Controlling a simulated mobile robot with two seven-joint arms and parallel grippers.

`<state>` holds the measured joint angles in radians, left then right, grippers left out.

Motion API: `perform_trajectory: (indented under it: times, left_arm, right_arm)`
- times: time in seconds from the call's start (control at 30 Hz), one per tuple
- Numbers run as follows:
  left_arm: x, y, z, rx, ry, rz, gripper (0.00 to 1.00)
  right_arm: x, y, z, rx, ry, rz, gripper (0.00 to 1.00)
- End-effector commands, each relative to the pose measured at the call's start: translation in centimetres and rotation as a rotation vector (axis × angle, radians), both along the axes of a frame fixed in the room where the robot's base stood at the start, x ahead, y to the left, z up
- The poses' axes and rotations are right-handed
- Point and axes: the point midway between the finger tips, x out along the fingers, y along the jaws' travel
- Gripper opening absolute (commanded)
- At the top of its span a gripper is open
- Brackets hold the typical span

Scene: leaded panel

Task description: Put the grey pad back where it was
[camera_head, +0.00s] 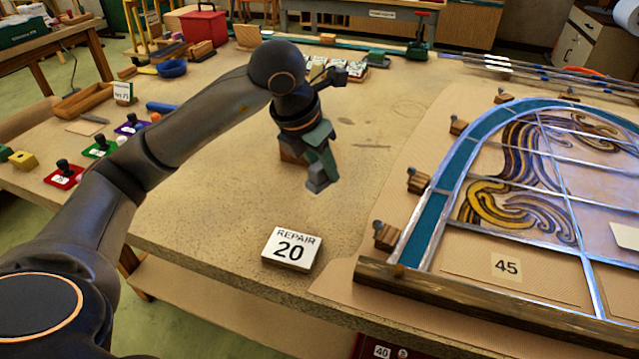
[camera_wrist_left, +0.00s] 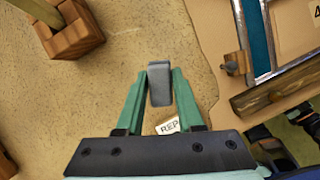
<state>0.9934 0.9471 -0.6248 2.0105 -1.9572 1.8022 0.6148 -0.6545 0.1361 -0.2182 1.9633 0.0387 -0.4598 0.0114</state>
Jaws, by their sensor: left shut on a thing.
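My left gripper (camera_head: 319,166), with green fingers, is shut on the grey pad (camera_head: 318,185) and holds it over the bare bench top. In the left wrist view the grey pad (camera_wrist_left: 159,84) sits between the fingertips (camera_wrist_left: 159,80). A small open wooden box (camera_wrist_left: 76,37) stands beyond the gripper in that view, with an olive-green piece in it. In the head view the box (camera_head: 292,151) is mostly hidden behind the gripper. I cannot tell the pad's exact height over the bench. My right gripper is not in view.
A "REPAIR 20" card block (camera_head: 291,247) lies near the front edge. The leaded panel (camera_head: 440,215), with wooden blocks along its rim and a dark wooden bar (camera_head: 480,308) in front, fills the right. Coloured stamp-like pieces (camera_head: 65,172) stand at the left. Bench between is clear.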

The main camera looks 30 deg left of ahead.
Motion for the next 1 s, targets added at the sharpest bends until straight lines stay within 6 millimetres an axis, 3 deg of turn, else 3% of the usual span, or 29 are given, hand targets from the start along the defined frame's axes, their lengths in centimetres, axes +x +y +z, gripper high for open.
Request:
perform_trajectory:
  times: [0.1, 0.37, 0.53, 0.97, 1.0]
  left_arm:
    - [0.9, 1.0, -1.7, -0.001, 0.001, 0.002, 0.00]
    - [2.1, 2.1, -3.6, -0.001, 0.001, 0.002, 0.00]
    - [1.9, 2.0, -6.0, -0.001, 0.001, 0.000, 0.00]
    - [2.0, 1.9, -6.8, -0.001, -0.002, -0.001, 0.00]
    - [2.0, 1.9, -6.6, -0.001, -0.002, -0.001, 0.41]
  right_arm:
    - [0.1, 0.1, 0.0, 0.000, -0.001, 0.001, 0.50]
    - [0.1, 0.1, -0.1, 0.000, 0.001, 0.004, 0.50]
    - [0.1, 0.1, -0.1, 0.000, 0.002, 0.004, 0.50]
    - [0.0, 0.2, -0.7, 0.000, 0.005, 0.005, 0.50]
    - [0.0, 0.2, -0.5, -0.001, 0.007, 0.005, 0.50]
